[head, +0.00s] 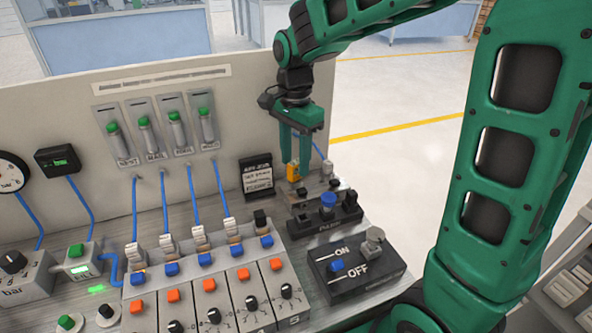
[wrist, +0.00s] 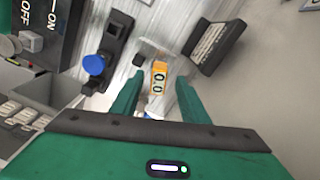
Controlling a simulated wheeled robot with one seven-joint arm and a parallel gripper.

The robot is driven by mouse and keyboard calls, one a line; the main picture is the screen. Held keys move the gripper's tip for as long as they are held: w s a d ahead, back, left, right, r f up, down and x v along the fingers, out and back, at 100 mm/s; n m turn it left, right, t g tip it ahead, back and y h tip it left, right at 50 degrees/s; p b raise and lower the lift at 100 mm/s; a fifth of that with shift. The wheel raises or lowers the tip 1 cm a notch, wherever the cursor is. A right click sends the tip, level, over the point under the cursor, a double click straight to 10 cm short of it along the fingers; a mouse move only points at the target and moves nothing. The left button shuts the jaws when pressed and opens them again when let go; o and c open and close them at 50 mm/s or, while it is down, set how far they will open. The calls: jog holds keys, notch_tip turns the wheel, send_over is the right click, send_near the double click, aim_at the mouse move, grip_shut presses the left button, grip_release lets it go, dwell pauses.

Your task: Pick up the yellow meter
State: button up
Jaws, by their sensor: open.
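The yellow meter (head: 293,172) is a small block near the back right corner of the bench, partly hidden behind my gripper's fingers in the head view. In the wrist view the yellow meter (wrist: 159,78) shows a display reading 0.0 and lies ahead of the fingertips, roughly between their lines. My green gripper (head: 295,165) points down over that spot. In the wrist view my gripper (wrist: 155,95) is open, with a finger on each side and nothing held. I cannot tell how high the fingertips are above the meter.
A black sign (head: 257,175) stands just left of the meter. A black block with a blue knob (head: 328,203) and an ON/OFF switch box (head: 355,266) lie in front. A panel with several valves (head: 205,270) fills the left. The bench's right edge is close.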

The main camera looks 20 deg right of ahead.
aim_at(296, 162)
jog(key=shift+s+f, duration=0.1)
jog(key=shift+f, duration=1.4)
jog(key=shift+c, duration=0.3)
grip_shut()
jog(key=shift+r, duration=0.55)
jog(key=r, duration=0.3)
jog(key=shift+a+r, duration=0.25)
jog(key=shift+r, duration=0.05)
jog(key=s+a+r, duration=0.2)
jog(key=a+r, duration=0.4)
jog(key=a, duration=0.4)
jog(key=shift+s+a+r, duration=0.2)
jog(key=shift+s+a, duration=0.15)
jog(key=shift+a, duration=0.05)
